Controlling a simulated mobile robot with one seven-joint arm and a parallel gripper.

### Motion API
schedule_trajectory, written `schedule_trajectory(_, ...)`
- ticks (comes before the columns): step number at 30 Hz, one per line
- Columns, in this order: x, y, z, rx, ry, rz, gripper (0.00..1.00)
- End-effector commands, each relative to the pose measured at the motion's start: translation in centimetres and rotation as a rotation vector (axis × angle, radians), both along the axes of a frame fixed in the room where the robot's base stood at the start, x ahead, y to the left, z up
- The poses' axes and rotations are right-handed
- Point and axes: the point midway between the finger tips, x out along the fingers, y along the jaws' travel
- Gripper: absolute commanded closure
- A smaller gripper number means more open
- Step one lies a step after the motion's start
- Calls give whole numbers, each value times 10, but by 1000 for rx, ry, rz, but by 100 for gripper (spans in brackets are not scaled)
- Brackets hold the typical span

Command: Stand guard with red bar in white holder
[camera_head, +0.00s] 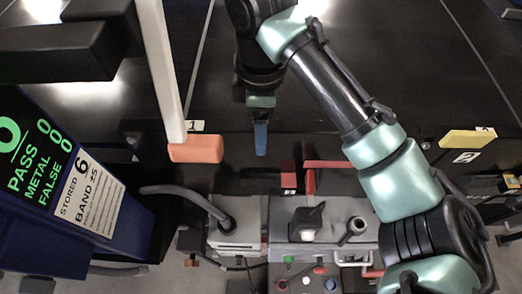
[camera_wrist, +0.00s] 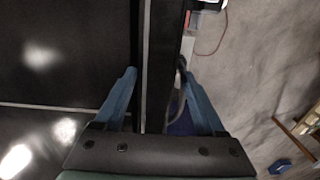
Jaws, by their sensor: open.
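My gripper (camera_head: 260,140) points down just past the dark belt's near edge, left of the red pieces, and is seen edge-on from the head. In the wrist view my gripper (camera_wrist: 162,82) has its two blue fingers spread wide, with nothing held between them. A dark rail with a pale strip runs below the gap. A red bar (camera_head: 330,164) lies level to the right of the gripper, with an upright red piece (camera_head: 309,182) at its left end. A small red block (camera_head: 288,181) with a label is beside it. I cannot make out a white holder for certain.
A long white post (camera_head: 162,65) and an orange block (camera_head: 195,150) stand left of the gripper. A yellow block (camera_head: 467,139) is at the right. A grey control box (camera_head: 319,222) with knobs and levers is in front. A blue display panel (camera_head: 60,185) fills the left.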

Motion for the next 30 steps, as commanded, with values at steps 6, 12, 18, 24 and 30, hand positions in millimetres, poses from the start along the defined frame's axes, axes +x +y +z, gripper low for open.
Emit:
schedule_trajectory(6,0,0,0,0,0,0,54)
schedule_trajectory(12,0,0,0,1,0,-1,90)
schedule_trajectory(18,0,0,0,1,0,-1,100)
schedule_trajectory(24,0,0,0,1,0,-1,100)
schedule_trajectory(30,0,0,0,1,0,-1,100)
